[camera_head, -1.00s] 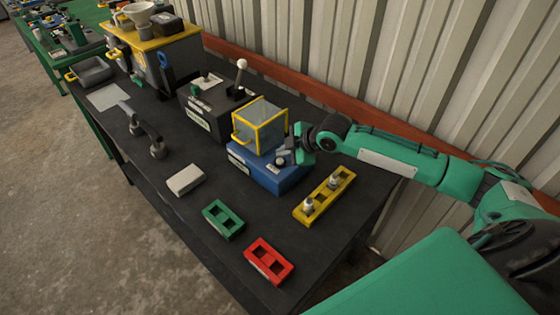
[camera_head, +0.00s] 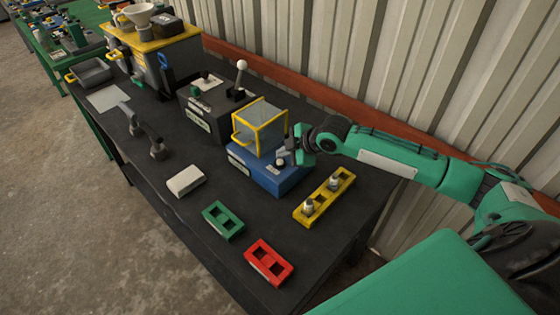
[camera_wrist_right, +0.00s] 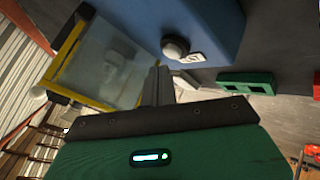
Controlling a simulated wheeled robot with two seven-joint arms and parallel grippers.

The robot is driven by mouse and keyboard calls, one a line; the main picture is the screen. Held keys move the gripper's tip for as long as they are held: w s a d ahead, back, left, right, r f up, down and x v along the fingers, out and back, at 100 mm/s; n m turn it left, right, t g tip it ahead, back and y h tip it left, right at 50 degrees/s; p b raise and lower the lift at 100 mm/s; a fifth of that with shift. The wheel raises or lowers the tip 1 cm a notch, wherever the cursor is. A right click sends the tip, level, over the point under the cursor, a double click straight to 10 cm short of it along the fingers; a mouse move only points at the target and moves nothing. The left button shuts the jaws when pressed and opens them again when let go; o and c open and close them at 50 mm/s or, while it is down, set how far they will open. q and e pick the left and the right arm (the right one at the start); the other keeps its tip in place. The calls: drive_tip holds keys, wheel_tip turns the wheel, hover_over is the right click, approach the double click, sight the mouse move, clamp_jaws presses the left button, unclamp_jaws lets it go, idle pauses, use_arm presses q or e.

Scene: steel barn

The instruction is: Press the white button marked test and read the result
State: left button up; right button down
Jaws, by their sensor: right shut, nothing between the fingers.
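The blue test box (camera_head: 262,176) stands on the dark bench and carries a clear case with a yellow frame (camera_head: 259,128). The pale round button (camera_wrist_right: 175,47) sits on the blue face in the right wrist view, beside a small white label (camera_wrist_right: 193,58) too small to read. In the head view the button (camera_head: 281,161) is at the right end of the box top. My right gripper (camera_head: 288,157) is shut and empty, close beside the button. Its fingers (camera_wrist_right: 159,76) end just short of the button in the wrist view; I cannot tell whether they touch. My left gripper is not in view.
A yellow holder with two pegs (camera_head: 324,196), a red block (camera_head: 268,261) and a green block (camera_head: 223,220) lie in front. A black lever box (camera_head: 205,112) stands left of the test box. The corrugated wall (camera_head: 400,70) is close behind.

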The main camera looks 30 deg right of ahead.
sight(283, 162)
drive_tip(key=shift+f, duration=0.15)
idle(0.7)
drive_tip(key=shift+f, duration=0.3)
drive_tip(key=shift+f, duration=0.4)
idle(0.5)
drive_tip(key=shift+r, duration=0.1)
drive_tip(key=shift+r+p, duration=0.75)
drive_tip(key=shift+p, duration=0.15)
wheel_tip(283, 162, up, 5)
drive_tip(key=p, duration=0.4)
drive_tip(key=shift+p, duration=0.35)
